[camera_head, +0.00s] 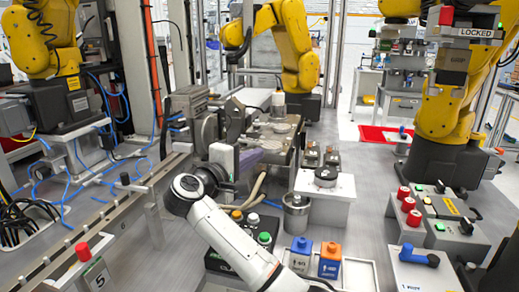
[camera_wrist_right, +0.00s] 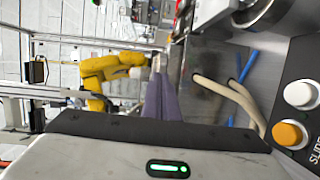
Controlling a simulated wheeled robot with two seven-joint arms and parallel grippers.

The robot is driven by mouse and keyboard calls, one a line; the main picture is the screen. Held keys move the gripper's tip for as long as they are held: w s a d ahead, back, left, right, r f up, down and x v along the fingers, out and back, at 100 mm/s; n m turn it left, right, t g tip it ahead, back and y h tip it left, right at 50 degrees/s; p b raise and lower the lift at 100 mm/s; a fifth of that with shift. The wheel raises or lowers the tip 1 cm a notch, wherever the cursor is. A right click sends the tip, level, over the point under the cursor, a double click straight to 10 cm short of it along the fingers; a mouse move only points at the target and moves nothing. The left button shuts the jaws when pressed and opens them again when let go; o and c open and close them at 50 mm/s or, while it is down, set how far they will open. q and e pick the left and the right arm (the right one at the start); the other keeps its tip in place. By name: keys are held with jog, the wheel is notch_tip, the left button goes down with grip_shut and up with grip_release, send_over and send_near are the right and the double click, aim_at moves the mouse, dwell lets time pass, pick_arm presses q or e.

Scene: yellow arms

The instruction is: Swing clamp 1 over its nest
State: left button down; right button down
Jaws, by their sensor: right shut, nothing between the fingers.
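My right gripper (camera_head: 254,158) reaches in over the middle of the cell, its purple fingers beside the near edge of a metal fixture table (camera_head: 270,145). In the right wrist view the purple fingers (camera_wrist_right: 165,98) are together with nothing between them. Round metal parts (camera_head: 279,127) and an upright light cylinder (camera_head: 278,103) stand on the fixture table. No number is readable there, so I cannot tell which part is clamp 1 or its nest. The wrist and gripper body hide part of the table's near left side. My left gripper is not in view.
A control box (camera_head: 243,235) with coloured buttons lies below the gripper. Beige hoses (camera_head: 257,187) run beside the fingers. A metal cup (camera_head: 296,213), blue block (camera_head: 301,252) and orange block (camera_head: 330,260) stand to the right. A grey machine (camera_head: 205,125) is at the left.

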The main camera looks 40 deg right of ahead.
aim_at(260, 144)
jog(key=shift+x, duration=1.1)
jog(key=shift+w+d, duration=0.2)
jog(key=shift+d, duration=0.05)
